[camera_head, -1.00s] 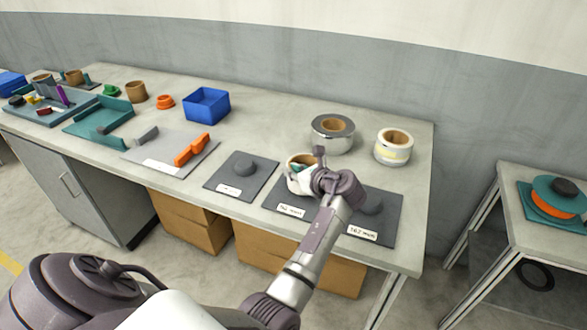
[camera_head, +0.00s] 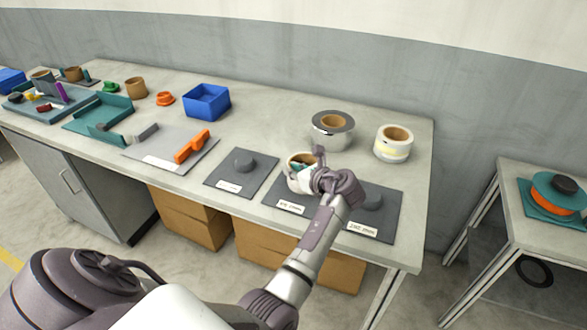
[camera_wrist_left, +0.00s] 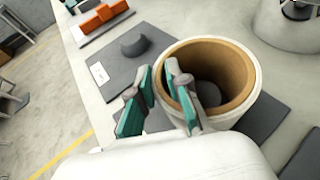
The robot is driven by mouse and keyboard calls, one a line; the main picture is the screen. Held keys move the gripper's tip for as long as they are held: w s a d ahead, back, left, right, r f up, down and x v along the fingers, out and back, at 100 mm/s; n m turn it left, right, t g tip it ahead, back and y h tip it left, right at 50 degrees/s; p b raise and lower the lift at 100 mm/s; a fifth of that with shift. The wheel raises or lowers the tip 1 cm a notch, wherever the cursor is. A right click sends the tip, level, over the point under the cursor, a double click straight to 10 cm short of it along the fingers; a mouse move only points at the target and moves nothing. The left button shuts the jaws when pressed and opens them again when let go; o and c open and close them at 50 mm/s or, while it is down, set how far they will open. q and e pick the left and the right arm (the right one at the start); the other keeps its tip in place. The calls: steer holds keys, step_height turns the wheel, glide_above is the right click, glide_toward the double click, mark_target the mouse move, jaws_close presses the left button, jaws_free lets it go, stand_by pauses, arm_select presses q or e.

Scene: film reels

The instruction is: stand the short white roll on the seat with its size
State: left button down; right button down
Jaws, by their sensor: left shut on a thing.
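The short white roll (camera_head: 293,179) with a brown core is in my left gripper (camera_head: 316,166). In the left wrist view the roll (camera_wrist_left: 257,84) is large, its open top facing the camera. My left gripper (camera_wrist_left: 156,98) is shut on its wall, one teal-padded finger inside the core and one outside. A dark round peg (camera_wrist_left: 208,94) shows through the core. The roll is over the middle dark seat plate (camera_head: 270,198); whether it touches the plate is unclear. A left seat (camera_head: 225,178) and a right seat (camera_head: 385,215) have pegs and labels too small to read surely.
A silver roll (camera_head: 333,140) and a yellow-banded white roll (camera_head: 394,150) stand behind the seats. A blue bin (camera_head: 207,103), an orange block on a grey plate (camera_head: 192,147) and teal trays (camera_head: 99,120) are to the left. Bare table lies between bin and silver roll.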

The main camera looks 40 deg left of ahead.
arm_select(q)
steer(key=c, duration=1.4)
jaws_free()
